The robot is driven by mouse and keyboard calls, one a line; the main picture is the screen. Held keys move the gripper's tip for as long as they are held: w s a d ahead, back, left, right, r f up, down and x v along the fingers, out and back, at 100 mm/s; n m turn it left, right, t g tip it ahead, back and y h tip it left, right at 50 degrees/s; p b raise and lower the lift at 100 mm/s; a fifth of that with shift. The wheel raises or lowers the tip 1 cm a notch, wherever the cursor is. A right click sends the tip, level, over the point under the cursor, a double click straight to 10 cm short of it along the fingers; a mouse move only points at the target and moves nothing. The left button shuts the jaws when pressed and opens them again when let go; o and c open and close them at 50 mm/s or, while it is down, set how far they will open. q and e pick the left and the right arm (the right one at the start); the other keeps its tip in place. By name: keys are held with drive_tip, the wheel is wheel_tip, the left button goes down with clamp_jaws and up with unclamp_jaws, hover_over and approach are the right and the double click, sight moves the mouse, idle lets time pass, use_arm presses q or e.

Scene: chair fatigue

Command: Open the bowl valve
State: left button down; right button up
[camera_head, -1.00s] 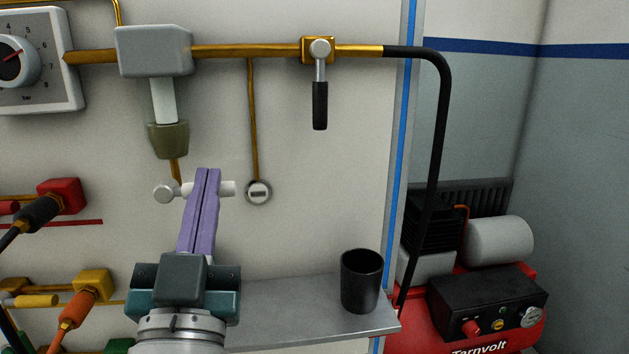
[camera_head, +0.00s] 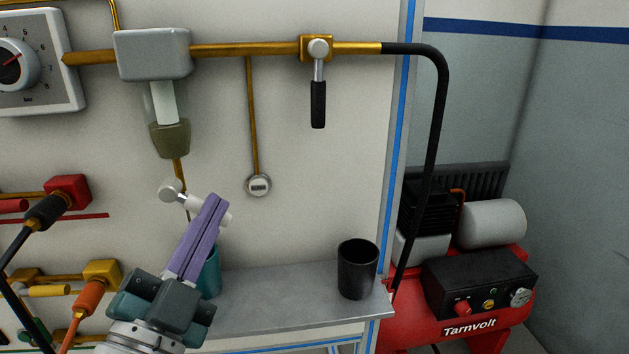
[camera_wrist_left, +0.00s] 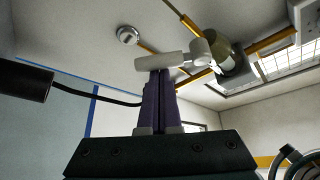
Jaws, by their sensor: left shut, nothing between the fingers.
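The bowl valve has a round pale pivot (camera_head: 170,190) and a white lever (camera_head: 224,218), below the olive-tipped filter bowl (camera_head: 168,138). The lever slants down to the right. My left gripper (camera_head: 214,199) is shut and empty, with its purple fingers tilted right and covering the lever's middle. In the left wrist view the fingertips (camera_wrist_left: 158,74) meet the underside of the lever (camera_wrist_left: 160,61); whether they press on it I cannot tell. A teal cup (camera_head: 211,273) stands on the shelf, partly hidden behind my left gripper. My right gripper is out of view.
A black cup (camera_head: 357,268) stands on the grey shelf (camera_head: 285,292). A black-handled valve (camera_head: 318,85) hangs from the brass pipe above. Hoses with red and orange fittings (camera_head: 90,296) are at left. A red compressor (camera_head: 478,295) stands at right.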

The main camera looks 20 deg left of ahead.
use_arm(q)
drive_tip(key=shift+s+a+f+m+g+h+p, duration=0.3)
drive_tip(key=shift+a+f+m+g+h+p, duration=0.3)
drive_tip(key=shift+m+p, duration=0.85)
drive_tip(key=shift+s+a+f+m+g+h+p, duration=0.3)
drive_tip(key=shift+m+g+h+p, duration=0.4)
drive_tip(key=shift+m, duration=1.4)
drive_tip(key=shift+s+a+f+m+g+h+p, duration=0.4)
drive_tip(key=shift+m+g+p, duration=0.6)
drive_tip(key=shift+m, duration=0.75)
drive_tip(key=shift+w+a, duration=0.15)
